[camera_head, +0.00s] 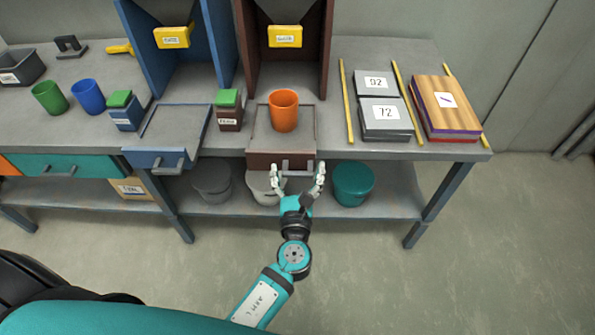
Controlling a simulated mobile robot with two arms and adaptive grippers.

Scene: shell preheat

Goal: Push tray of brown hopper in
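The brown hopper (323,52) stands at the back of the bench and carries a yellow label (285,36). Its tray (263,130) sticks out toward me, with a brown front (262,159) and a grey handle (298,174) at the bench's front edge. An orange cup (284,111) stands upright on this tray. My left gripper (298,174) is at the tray front, its two fingers spread apart on either side of the handle. Whether the fingers touch the front I cannot tell. My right gripper is not in view.
A blue hopper (138,50) with its tray (176,122) out is on the left. A green-topped brown box (229,112) stands beside the brown tray. Grey plates (385,117) and yellow strips (346,100) lie right. Buckets (353,184) stand on the shelf below.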

